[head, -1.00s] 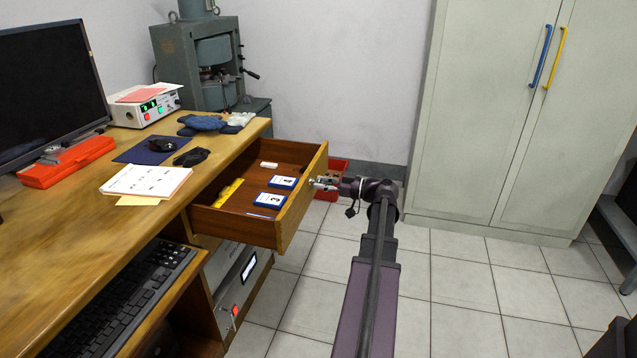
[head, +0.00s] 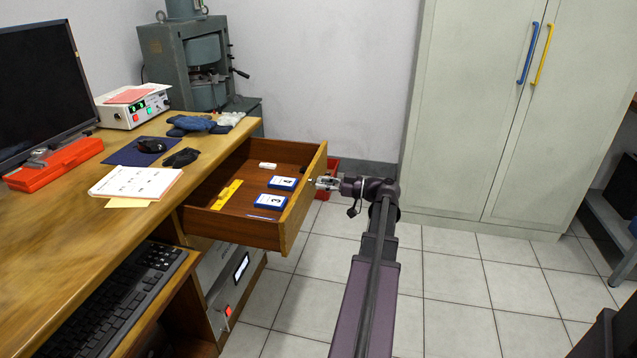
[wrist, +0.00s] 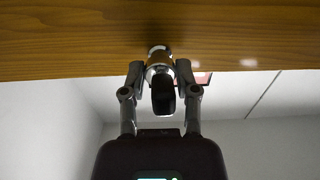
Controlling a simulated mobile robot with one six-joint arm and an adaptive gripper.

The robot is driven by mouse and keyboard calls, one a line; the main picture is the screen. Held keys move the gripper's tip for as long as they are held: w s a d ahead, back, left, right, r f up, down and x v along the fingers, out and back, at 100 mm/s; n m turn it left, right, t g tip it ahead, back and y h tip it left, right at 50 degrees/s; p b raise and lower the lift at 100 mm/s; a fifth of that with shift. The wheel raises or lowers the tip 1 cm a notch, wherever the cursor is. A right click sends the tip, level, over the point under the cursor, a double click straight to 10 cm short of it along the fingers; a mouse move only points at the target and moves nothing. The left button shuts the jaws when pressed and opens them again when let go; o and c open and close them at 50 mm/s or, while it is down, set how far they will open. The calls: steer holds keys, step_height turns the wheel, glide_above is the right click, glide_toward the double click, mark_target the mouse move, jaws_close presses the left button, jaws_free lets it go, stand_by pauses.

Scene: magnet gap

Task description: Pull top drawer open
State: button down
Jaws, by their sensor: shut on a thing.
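The top drawer (head: 238,230) of the wooden desk is pulled out well clear of the desk front. Its inside shows two blue-and-white cards, a yellow strip and a small white piece. My gripper (head: 318,183) is at the outer face of the drawer front, near its middle. In the wrist view my gripper (wrist: 160,72) has its fingers closed around the round knob (wrist: 157,52), which stands out from the wooden drawer front (wrist: 80,40). In the head view the knob is mostly hidden by the fingers.
The desk top (head: 60,235) holds a monitor (head: 38,90), an orange case (head: 55,165), papers (head: 135,182) and gloves (head: 190,124). A red bin (head: 327,166) stands behind the drawer. A pale cabinet (head: 480,120) stands at the back. Tiled floor (head: 450,290) is clear to the right.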

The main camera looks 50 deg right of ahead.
steer(key=shift+v, duration=1.3)
steer(key=shift+w+d, duration=0.1)
steer(key=shift+d, duration=0.05)
steer(key=shift+c, duration=1.4)
jaws_free()
steer(key=v, duration=0.8)
